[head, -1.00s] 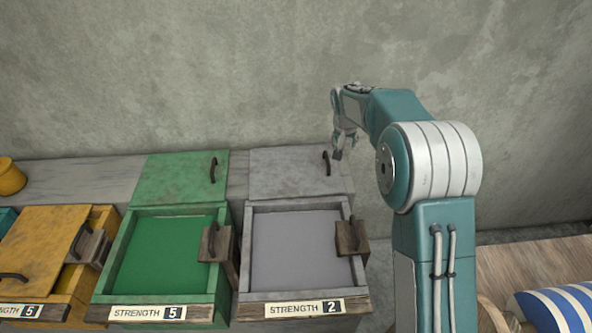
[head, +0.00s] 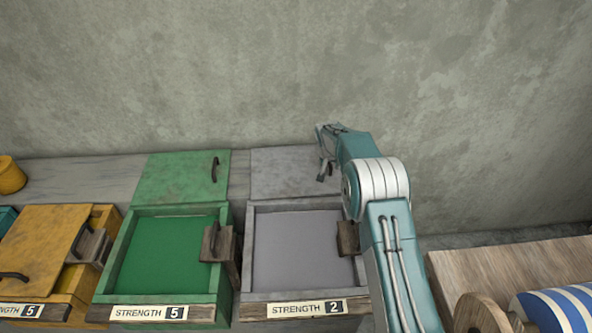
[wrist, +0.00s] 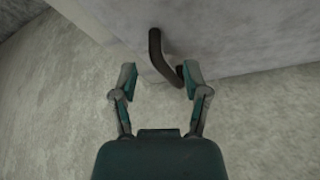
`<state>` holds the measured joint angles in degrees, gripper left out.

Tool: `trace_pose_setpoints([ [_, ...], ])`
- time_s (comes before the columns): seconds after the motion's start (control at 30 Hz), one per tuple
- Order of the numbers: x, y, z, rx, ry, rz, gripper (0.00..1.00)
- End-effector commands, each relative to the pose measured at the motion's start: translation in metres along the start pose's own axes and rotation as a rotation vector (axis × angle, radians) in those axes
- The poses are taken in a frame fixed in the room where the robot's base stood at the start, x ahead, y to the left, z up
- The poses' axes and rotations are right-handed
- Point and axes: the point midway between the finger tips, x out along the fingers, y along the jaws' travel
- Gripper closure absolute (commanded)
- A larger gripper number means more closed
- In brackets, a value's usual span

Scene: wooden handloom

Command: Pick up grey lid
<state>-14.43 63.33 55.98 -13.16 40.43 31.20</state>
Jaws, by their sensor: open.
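The grey lid (head: 290,172) lies flat behind the grey box (head: 249,255), which is open and shows a grey inside. In the head view my gripper (head: 325,172) is over the lid's right side and hides most of its dark handle. In the wrist view the lid (wrist: 240,35) fills the upper right, and its curved dark handle (wrist: 155,50) stands just ahead of my gripper (wrist: 157,75). The fingers are apart and empty. The handle's lower end shows close to the right fingertip; I cannot tell whether they touch.
A green box (head: 104,270) with its green lid (head: 180,178) behind it stands to the left. A yellow box (head: 95,270) with a yellow lid (head: 38,245) is farther left. A concrete wall (head: 300,70) rises close behind. A wooden surface (head: 510,268) is at right.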

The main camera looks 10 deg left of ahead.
Motion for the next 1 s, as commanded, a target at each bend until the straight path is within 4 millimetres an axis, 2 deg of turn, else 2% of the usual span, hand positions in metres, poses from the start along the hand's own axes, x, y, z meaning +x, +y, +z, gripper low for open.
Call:
trace_pose_setpoints([
  [0.2, 0.034, 0.004, 0.006, 0.001, -0.002, 0.000, 0.40],
  [0.3, 0.044, 0.003, 0.005, 0.000, 0.000, -0.001, 0.40],
  [0.63, 0.049, 0.003, 0.005, 0.000, 0.000, 0.000, 0.40],
  [0.67, 0.049, 0.003, 0.005, 0.000, 0.000, 0.000, 0.53],
  [0.7, 0.049, 0.003, 0.005, 0.000, 0.000, 0.000, 0.71],
  [0.77, 0.050, 0.003, 0.005, 0.000, 0.000, 0.000, 0.98],
  [1.0, 0.050, 0.003, 0.005, 0.001, 0.000, -0.001, 1.00],
])
